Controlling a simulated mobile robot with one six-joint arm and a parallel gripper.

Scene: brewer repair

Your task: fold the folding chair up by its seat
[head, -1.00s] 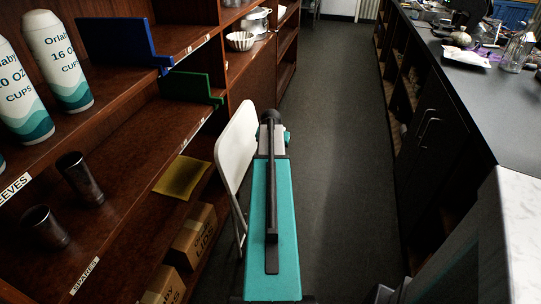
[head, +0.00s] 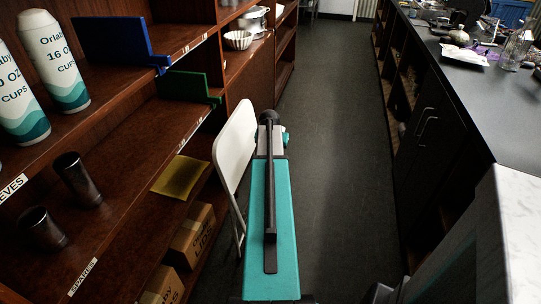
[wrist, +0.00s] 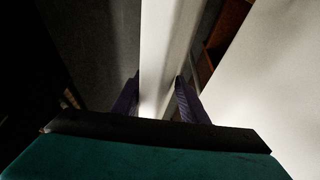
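The folding chair (head: 234,145) stands unfolded or part folded beside the shelves in the head view; its white backrest panel and a pale leg show left of my teal arm. My arm hides the seat and my gripper there. In the wrist view, a white panel edge, which looks like the seat (wrist: 163,50), runs between the two dark fingers of my gripper (wrist: 158,88). The fingers are part closed, one on each side, and seem to touch it. A second broad white panel, likely the backrest (wrist: 262,90), fills the right side.
Wooden shelves (head: 120,205) with cups, metal tumblers and cardboard boxes (head: 192,235) line the left, close to the chair. A dark counter (head: 480,100) with a pale slab (head: 515,200) lines the right. The floor (head: 335,130) ahead between them is clear.

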